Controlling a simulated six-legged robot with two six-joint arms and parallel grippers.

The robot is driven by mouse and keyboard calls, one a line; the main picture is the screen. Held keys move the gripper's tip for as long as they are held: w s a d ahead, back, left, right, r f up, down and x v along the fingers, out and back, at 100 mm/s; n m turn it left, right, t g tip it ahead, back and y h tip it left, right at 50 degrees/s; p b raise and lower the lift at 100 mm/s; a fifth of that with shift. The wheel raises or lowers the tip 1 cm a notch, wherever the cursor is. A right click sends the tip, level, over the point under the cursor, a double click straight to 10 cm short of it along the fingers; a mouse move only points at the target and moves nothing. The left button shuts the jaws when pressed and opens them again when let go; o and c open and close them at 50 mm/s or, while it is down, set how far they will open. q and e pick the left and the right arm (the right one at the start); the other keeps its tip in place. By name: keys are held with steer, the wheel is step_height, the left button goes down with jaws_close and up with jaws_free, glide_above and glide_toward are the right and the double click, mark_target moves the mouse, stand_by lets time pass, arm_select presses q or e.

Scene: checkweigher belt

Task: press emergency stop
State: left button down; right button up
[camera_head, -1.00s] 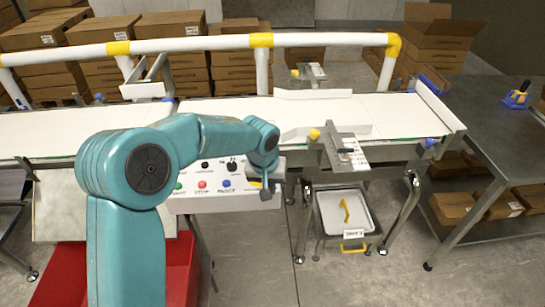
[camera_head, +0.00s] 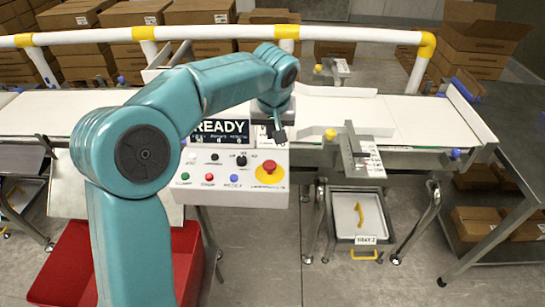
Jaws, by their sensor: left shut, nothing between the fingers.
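The emergency stop is a red mushroom button (camera_head: 269,166) on a yellow round base, at the right end of the white control panel (camera_head: 225,197). It looks raised and nothing touches it. My left gripper (camera_head: 279,137) is shut and empty, pointing down just above and behind the button in the picture, apart from it. The panel also carries a black selector knob (camera_head: 241,160) and small green, red and blue buttons. A display (camera_head: 221,130) behind reads READY, partly covered by my left arm. My right gripper does not show.
The white conveyor belt (camera_head: 420,118) runs behind the panel, with a metal bracket (camera_head: 357,150) at the panel's right. A white pipe rail (camera_head: 210,33) crosses behind it. A red bin (camera_head: 62,265) stands at lower left and a tray (camera_head: 345,215) hangs at lower right.

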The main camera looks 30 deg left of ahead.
arm_select(q)
steer(key=p, duration=0.2)
glide_toward(270, 163)
steer(key=x, duration=0.5)
steer(key=shift+w+f, duration=0.1)
steer(key=shift+w, duration=0.1)
steer(key=shift+f, duration=0.7)
